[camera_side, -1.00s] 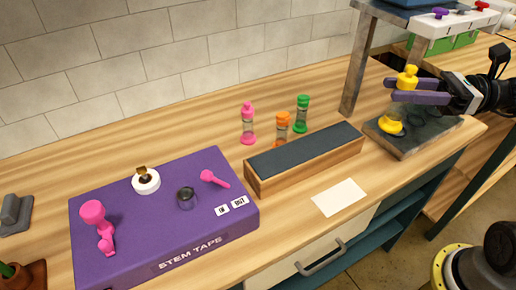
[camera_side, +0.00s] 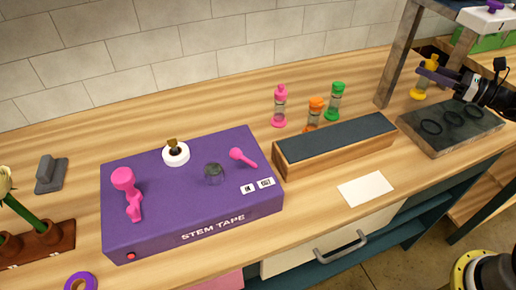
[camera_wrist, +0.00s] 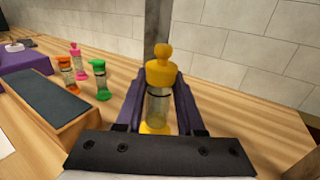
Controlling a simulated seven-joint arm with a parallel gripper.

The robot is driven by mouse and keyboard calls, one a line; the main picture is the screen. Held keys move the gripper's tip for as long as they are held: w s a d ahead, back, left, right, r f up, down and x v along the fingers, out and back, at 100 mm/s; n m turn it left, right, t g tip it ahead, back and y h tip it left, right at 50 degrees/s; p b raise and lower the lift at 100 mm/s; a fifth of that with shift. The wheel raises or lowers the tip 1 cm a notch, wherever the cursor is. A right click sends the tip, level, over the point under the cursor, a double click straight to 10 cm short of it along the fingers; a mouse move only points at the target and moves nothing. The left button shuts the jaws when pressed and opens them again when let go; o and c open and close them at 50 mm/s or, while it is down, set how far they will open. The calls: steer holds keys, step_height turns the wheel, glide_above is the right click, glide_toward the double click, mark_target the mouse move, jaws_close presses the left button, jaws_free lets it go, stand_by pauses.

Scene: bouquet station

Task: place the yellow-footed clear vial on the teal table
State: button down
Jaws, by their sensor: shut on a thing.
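The clear vial with a yellow foot and yellow cap (camera_side: 418,94) is at the right of the side view, past the far side of the slate block. In the wrist view the vial (camera_wrist: 159,105) stands upright between the two purple fingers. My gripper (camera_side: 427,70) is shut on it around its body; the fingers also show in the wrist view (camera_wrist: 160,95). Whether its foot touches a surface is unclear. A second wooden surface (camera_side: 487,60) with teal framing, likely the teal table, shows partly at far right, behind my arm.
The slate block (camera_side: 440,140) has several empty dark rings. A grey post (camera_side: 401,60) stands close left of the vial. Pink (camera_side: 280,106), orange (camera_side: 314,114) and green vials (camera_side: 335,102) stand behind a slate-topped wooden block (camera_side: 335,145). The purple box (camera_side: 190,200) is at left.

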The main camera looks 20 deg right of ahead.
steer(key=shift+w+a+f+n+g+y, duration=0.35)
steer(key=shift+w+f, duration=0.85)
steer(key=shift+w, duration=2.15)
steer(key=shift+w+a+f+n+g+y, duration=0.1)
steer(key=shift+w+a+f+n+y, duration=0.7)
steer(key=shift+w, duration=2.6)
steer(key=shift+w+a+f+m+g+h, duration=0.2)
steer(key=shift+w+f, duration=1.35)
steer(key=shift+w, duration=1.8)
steer(key=shift+d+f, duration=0.1)
steer(key=shift+f, duration=0.1)
steer(key=c, duration=0.5)
jaws_free()
steer(key=shift+f, duration=0.1)
